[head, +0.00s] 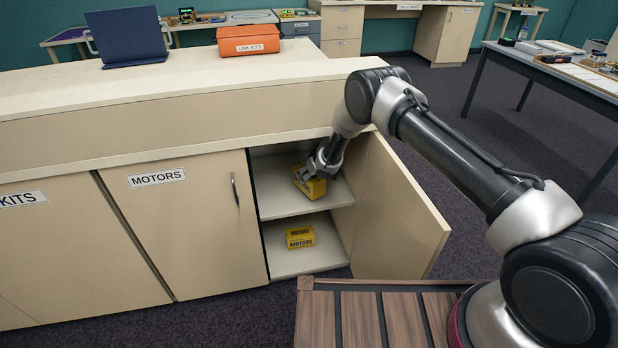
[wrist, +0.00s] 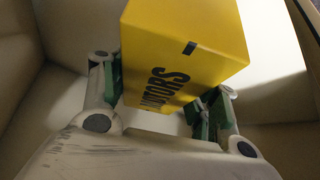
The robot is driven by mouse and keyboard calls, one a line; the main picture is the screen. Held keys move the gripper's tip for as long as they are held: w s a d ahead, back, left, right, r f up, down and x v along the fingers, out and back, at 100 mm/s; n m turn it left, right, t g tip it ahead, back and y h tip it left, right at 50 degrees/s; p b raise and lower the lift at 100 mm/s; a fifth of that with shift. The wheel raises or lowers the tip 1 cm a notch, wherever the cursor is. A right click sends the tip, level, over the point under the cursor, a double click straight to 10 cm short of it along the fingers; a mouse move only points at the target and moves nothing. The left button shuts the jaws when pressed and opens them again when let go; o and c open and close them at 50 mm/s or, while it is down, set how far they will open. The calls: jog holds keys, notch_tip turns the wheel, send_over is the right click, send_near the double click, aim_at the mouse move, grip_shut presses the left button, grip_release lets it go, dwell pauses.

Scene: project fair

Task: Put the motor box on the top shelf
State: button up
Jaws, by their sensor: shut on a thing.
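A yellow motor box (head: 313,187) with dark lettering is between the fingers of my gripper (head: 318,172), inside the open cabinet at the top shelf (head: 285,202). In the wrist view the box (wrist: 185,55) reads "MOTORS", and my gripper (wrist: 160,95) is shut on it with a green-padded finger on each side. The box looks at or just above the shelf surface; I cannot tell whether it touches. A second yellow motor box (head: 301,237) stands on the lower shelf (head: 300,263). My gripper hides part of the held box in the head view.
The cabinet door (head: 398,215) stands open to the right of the shelves. A closed door labelled MOTORS (head: 185,225) is on the left. The counter (head: 200,90) overhangs the shelves and carries an orange LINK KITS box (head: 248,41) and a dark blue laptop-like object (head: 128,36).

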jog(key=shift+w+a+f, duration=0.1)
jog(key=shift+w+f, duration=0.15)
jog(key=shift+f, duration=0.45)
jog(key=o, duration=1.5)
jog(key=shift+f, duration=0.15)
jog(key=shift+c, duration=0.2)
jog(key=shift+r, duration=0.2)
jog(key=s+d, duration=0.8)
jog(key=s, duration=0.2)
jog(key=shift+r, duration=0.4)
